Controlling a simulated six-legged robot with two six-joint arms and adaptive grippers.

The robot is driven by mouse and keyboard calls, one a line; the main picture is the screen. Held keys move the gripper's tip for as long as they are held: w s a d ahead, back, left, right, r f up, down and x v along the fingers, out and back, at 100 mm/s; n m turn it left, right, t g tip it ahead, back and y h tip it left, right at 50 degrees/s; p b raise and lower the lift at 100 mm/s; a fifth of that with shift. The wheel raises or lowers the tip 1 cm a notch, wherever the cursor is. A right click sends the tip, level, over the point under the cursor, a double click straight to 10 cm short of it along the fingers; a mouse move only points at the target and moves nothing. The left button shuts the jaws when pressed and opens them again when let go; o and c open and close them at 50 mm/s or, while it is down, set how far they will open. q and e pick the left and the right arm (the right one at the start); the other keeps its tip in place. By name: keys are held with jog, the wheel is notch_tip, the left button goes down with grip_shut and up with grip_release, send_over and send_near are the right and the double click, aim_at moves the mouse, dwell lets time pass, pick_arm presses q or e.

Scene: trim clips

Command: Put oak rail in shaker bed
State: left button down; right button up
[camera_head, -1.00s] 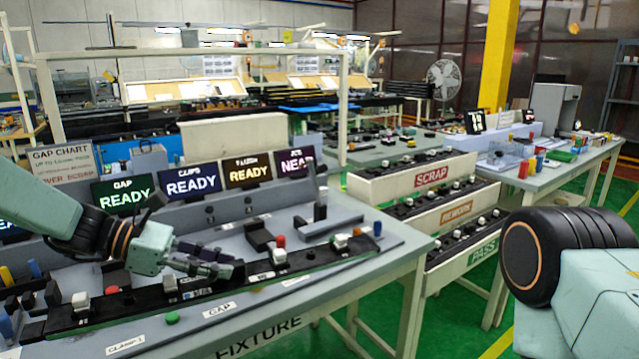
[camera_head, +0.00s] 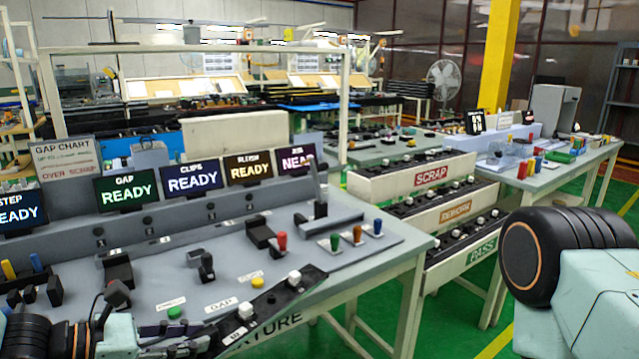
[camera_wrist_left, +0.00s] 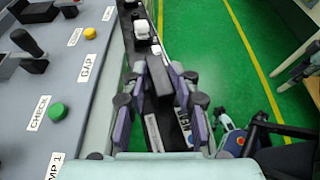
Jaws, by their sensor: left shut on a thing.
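A long black rail (camera_head: 285,300) with white knobs and white labels slants up to the right at the front edge of the fixture table. My left gripper (camera_head: 190,348) is low at the bottom left of the head view, shut on the rail's near part. In the left wrist view the rail (camera_wrist_left: 135,22) runs between the fingers of the gripper (camera_wrist_left: 160,85) and past the table edge, with green floor beside it. I cannot make out oak wording on it. I cannot tell which thing is the shaker bed. My right gripper is out of view.
The grey fixture table (camera_head: 370,262) carries an upright lever (camera_head: 316,195), coloured knobs, black blocks and a row of lit screens (camera_head: 191,180). Tiered bins marked scrap, rework and pass (camera_head: 430,178) stand to its right. A grey table (camera_head: 570,172) stands farther right.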

pick_arm(q)
jog(key=s+d+f+b, duration=0.3)
jog(key=s+f+b, duration=0.1)
jog(key=s+f, duration=0.2)
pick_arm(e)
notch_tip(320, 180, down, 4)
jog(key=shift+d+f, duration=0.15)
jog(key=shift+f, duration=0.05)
pick_arm(q)
jog(key=shift+d+r, duration=0.1)
jog(key=shift+d, duration=0.2)
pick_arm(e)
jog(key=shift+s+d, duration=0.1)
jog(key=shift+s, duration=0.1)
